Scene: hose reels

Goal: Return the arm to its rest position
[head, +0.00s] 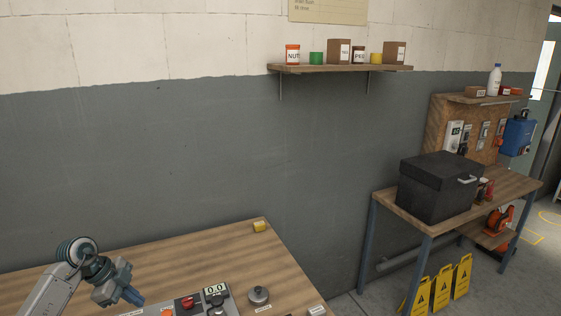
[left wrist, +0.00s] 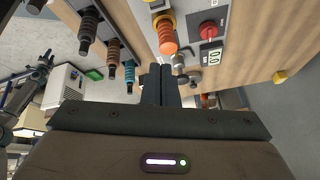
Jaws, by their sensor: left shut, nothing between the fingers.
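My left gripper (head: 134,297) is at the lower left of the head view, above the wooden bench (head: 195,257). It is shut and empty. In the left wrist view its two dark fingers (left wrist: 161,86) lie together, with nothing between them. The left arm comes in from the lower left corner and is bent at the wrist.
On the bench are a grey panel with a red knob (head: 187,302) and a 0.0 display (head: 214,290), a round metal piece (head: 259,294) and a yellow block (head: 260,226). A wall shelf (head: 340,69) holds jars. A black box (head: 437,186) stands on another table.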

